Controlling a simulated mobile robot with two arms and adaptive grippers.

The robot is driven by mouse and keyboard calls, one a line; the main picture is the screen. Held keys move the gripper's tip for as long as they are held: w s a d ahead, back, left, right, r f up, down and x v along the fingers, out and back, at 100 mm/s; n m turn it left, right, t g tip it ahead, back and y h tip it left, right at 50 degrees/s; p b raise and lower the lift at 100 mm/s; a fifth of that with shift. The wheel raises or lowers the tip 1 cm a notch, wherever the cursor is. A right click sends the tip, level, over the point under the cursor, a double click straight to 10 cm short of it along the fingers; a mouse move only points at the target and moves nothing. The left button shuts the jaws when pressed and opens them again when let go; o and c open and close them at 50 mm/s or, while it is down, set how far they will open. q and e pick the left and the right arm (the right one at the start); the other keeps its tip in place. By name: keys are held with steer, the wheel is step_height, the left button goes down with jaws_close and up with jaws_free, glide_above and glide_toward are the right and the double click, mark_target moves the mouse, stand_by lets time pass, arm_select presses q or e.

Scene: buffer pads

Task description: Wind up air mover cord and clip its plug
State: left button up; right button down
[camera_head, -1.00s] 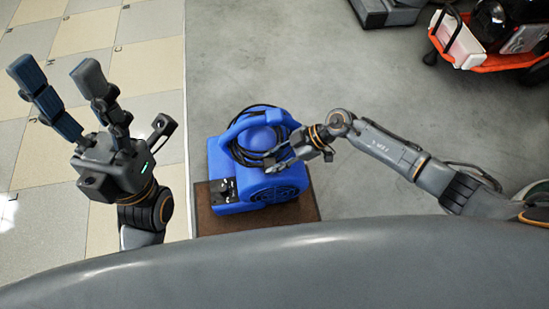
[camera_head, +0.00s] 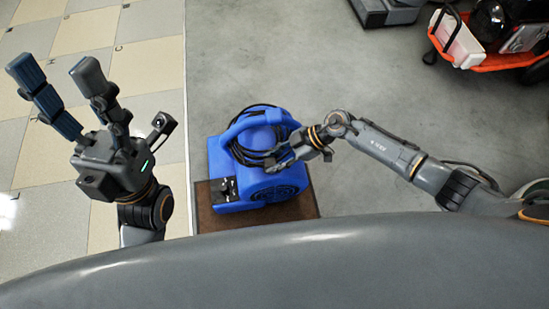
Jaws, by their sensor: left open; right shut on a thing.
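The blue air mover (camera_head: 230,160) sits on a brown mat (camera_head: 209,222), with its handle arching over the top. Its black cord (camera_head: 243,154) lies in loops around the handle area. My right gripper (camera_head: 272,166) reaches in from the right and is shut at the cord loops on the air mover's right side. It seems to hold the cord or its plug; the plug itself cannot be made out. My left gripper (camera_head: 56,78) is open and empty, raised at the left over the tiled floor, well apart from the air mover.
An orange cart (camera_head: 490,57) with a white container and a black item stands at the upper right. A dark grey object (camera_head: 388,12) is at the top edge. Grey floor (camera_head: 300,60) behind the air mover is clear.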

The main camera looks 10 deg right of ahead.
steer(key=shift+f, duration=0.1)
steer(key=c, duration=0.9)
jaws_free()
steer(key=shift+o, duration=0.2)
steer(key=v, duration=1.2)
